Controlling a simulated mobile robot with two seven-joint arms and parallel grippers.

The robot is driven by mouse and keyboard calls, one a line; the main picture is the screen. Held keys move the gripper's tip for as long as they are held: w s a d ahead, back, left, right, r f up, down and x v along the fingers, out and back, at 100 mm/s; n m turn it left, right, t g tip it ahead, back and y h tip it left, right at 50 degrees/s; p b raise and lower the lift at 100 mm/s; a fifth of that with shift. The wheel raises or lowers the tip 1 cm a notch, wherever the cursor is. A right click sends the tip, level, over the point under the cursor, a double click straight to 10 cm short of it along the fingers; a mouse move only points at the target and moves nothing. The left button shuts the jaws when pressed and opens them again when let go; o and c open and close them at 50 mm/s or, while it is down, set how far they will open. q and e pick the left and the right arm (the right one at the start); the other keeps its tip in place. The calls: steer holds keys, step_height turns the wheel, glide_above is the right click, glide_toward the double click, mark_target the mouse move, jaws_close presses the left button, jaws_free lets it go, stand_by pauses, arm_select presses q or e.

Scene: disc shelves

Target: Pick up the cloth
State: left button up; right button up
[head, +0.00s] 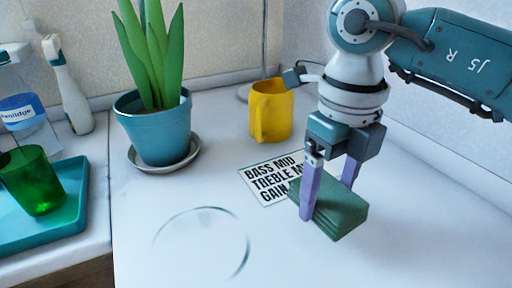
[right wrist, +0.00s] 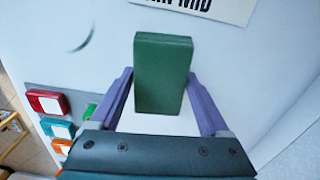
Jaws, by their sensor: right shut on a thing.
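The cloth (head: 340,219) is a thick green folded block at the right of the white tabletop. My right gripper (head: 326,198) is shut on it, with one purple finger on each side. In the right wrist view the cloth (right wrist: 163,62) sits between the two fingers of my gripper (right wrist: 160,76), its far end reaching past the tips. I cannot tell for sure whether the cloth touches the table. My left gripper is not in view.
A printed label card (head: 266,180) lies just behind the cloth. A yellow mug (head: 271,112) and a plant in a blue pot (head: 158,130) stand further back. A teal tray (head: 72,205) with a green cup (head: 33,181) is at left. The front middle tabletop is clear.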

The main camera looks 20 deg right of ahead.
mark_target(329, 190)
step_height(329, 190, up, 16)
steer(key=p, duration=0.3)
steer(key=shift+f+p, duration=0.2)
steer(key=shift+p, duration=0.1)
steer(key=o, duration=0.8)
steer(key=c, duration=0.6)
steer(key=shift+f, duration=0.15)
steer(key=shift+c, duration=0.2)
